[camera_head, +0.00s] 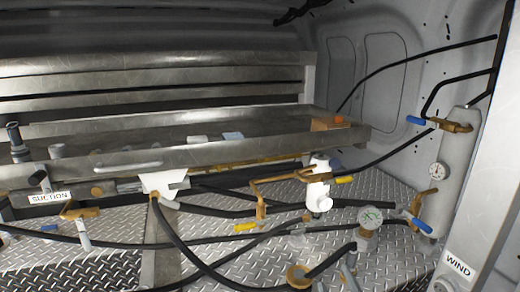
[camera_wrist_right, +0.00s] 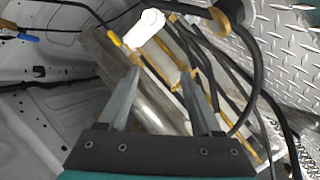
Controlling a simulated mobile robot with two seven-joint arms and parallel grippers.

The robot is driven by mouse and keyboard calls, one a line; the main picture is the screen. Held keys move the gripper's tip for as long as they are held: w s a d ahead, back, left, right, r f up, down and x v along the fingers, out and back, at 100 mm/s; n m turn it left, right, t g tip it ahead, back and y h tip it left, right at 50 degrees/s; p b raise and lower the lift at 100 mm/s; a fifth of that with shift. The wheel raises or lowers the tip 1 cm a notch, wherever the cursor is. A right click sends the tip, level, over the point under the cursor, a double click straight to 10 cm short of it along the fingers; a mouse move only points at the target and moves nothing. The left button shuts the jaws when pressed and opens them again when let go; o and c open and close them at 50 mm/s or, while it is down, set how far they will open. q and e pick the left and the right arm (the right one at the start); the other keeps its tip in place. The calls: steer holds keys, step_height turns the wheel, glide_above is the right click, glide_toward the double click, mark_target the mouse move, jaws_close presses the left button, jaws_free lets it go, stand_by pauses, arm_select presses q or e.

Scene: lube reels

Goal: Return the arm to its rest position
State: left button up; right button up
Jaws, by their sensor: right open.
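My right gripper (camera_wrist_right: 160,75) shows in the right wrist view, with its two grey fingers apart and a gap between them. A white cylindrical fitting (camera_wrist_right: 145,27) lies beyond the fingertips in that view, and the gripper is not closed on it. In the head view the white fitting (camera_head: 318,185) stands upright by the tray's front right corner, beside a yellow handle (camera_head: 344,180). I cannot make out the right gripper clearly in the head view. My left gripper is in neither view.
A metal tray (camera_head: 265,147) spans the middle. Black hoses (camera_head: 188,252) cross the diamond-plate floor (camera_head: 120,232). A grey cylinder with a blue-handled valve (camera_head: 437,123) stands at right, near the WIND-labelled post (camera_head: 458,264).

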steer(key=s+f+m+g+y, duration=0.1)
steer(key=s+f+m+g, duration=0.35)
steer(key=s, duration=0.75)
steer(key=s+f+m+g, duration=0.2)
steer(key=s+f+g, duration=0.55)
steer(key=s, duration=0.55)
step_height(320, 180, down, 27)
steer(key=s+g+b, duration=0.1)
steer(key=s+b, duration=0.1)
steer(key=b, duration=0.2)
steer(key=s+d+f+g+b, duration=0.1)
steer(key=s+d+f+b, duration=0.2)
steer(key=s+f, duration=1.2)
step_height(320, 180, down, 2)
steer(key=shift+d+n+b, duration=0.2)
steer(key=shift+n+b, duration=0.15)
steer(key=shift+b, duration=0.15)
